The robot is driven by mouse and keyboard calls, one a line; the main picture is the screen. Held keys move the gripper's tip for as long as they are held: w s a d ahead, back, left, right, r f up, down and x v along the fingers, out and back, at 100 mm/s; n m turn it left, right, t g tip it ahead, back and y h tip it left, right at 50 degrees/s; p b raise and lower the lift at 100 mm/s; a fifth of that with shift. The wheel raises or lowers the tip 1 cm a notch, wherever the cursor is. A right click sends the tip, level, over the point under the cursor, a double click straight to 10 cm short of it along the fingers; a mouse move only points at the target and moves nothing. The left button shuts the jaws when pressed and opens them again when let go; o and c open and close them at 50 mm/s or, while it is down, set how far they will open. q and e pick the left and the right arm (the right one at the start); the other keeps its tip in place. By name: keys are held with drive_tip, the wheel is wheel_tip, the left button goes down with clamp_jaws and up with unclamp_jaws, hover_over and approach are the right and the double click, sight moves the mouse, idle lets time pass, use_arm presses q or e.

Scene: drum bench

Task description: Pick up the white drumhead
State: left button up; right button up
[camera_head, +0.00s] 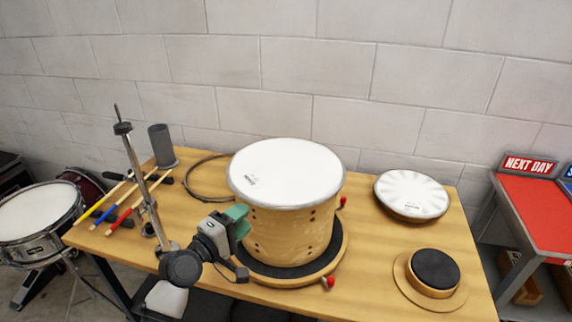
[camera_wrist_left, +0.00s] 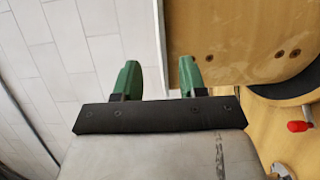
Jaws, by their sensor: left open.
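A white drumhead (camera_head: 286,172) lies flat on top of a pale wooden drum shell (camera_head: 290,232) in the middle of the bench. My left gripper (camera_head: 239,219) is at the shell's left front side, below the drumhead's rim, with its green fingers toward the shell. In the left wrist view the gripper (camera_wrist_left: 158,80) is open and empty. One finger overlaps the wooden shell (camera_wrist_left: 240,35), and the shell's pale top edge shows between the fingers. I cannot tell whether a finger touches it. My right gripper is not in view.
A second round white-topped piece (camera_head: 411,194) lies at the right of the bench (camera_head: 370,270). A black-topped round pad (camera_head: 434,269) is at front right. Drumsticks (camera_head: 128,203), a metal stand (camera_head: 137,175) and a grey cup (camera_head: 162,145) stand left. Red knobs (camera_head: 328,282) flank the drum's base.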

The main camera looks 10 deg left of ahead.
sight(259, 205)
use_arm(q)
drive_tip(key=p+x, duration=0.1)
drive_tip(key=x, duration=0.4)
drive_tip(key=shift+a+f, duration=0.1)
drive_tip(key=shift+a, duration=0.1)
drive_tip(key=shift+w+d+f, duration=0.1)
drive_tip(key=shift+w, duration=0.1)
drive_tip(key=shift+s, duration=0.1)
drive_tip(key=shift+c, duration=0.6)
clamp_jaws()
